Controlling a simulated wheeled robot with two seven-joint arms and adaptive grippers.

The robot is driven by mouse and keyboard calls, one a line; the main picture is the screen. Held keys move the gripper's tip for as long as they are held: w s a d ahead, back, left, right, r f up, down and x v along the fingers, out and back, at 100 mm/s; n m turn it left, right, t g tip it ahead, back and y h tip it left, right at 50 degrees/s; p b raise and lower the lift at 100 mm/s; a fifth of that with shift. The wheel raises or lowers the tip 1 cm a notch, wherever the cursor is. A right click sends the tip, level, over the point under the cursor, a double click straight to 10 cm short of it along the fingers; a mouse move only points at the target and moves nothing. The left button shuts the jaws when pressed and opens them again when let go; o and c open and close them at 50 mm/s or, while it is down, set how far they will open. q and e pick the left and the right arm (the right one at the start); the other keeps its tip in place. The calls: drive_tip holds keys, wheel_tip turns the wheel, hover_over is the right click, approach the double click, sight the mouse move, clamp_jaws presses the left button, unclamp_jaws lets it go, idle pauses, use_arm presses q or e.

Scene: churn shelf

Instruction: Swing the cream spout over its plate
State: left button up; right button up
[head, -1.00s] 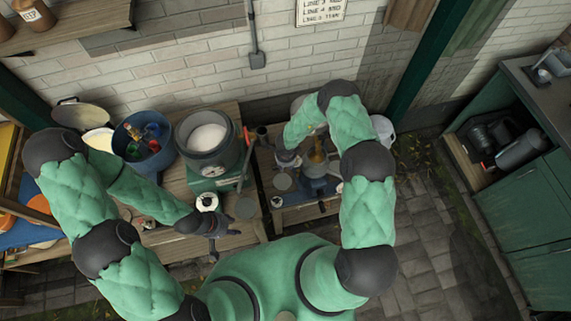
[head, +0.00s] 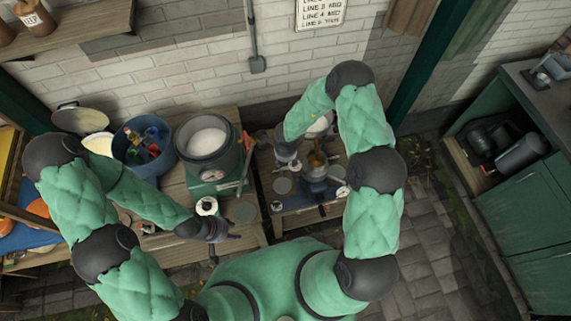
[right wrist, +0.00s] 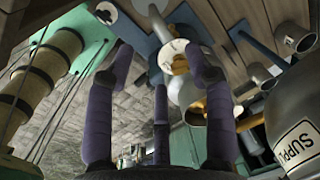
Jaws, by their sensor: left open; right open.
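A machine with a brass-coloured upright part (head: 317,160) stands on the low right bench, beside my right gripper. The brass part also shows in the right wrist view (right wrist: 190,95), just beyond the fingers, with grey metal spout-like pieces near it. I cannot tell for sure which piece is the cream spout. My left gripper (head: 222,229) is open and empty over the left bench's front edge.
A large grey bowl of white stuff (head: 207,138) stands on a green scale on the left bench. A blue tub (head: 143,140) with coloured items is left of it. A can marked SUPPLY (right wrist: 295,135) is close at right in the right wrist view. Green cabinets (head: 525,205) stand far right.

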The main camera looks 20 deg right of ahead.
drive_tip(key=shift+s+r, duration=0.15)
drive_tip(key=shift+r, duration=1.25)
use_arm(q)
drive_tip(key=shift+s, duration=0.1)
use_arm(e)
drive_tip(key=shift+s+f, duration=0.1)
drive_tip(key=shift+f, duration=0.05)
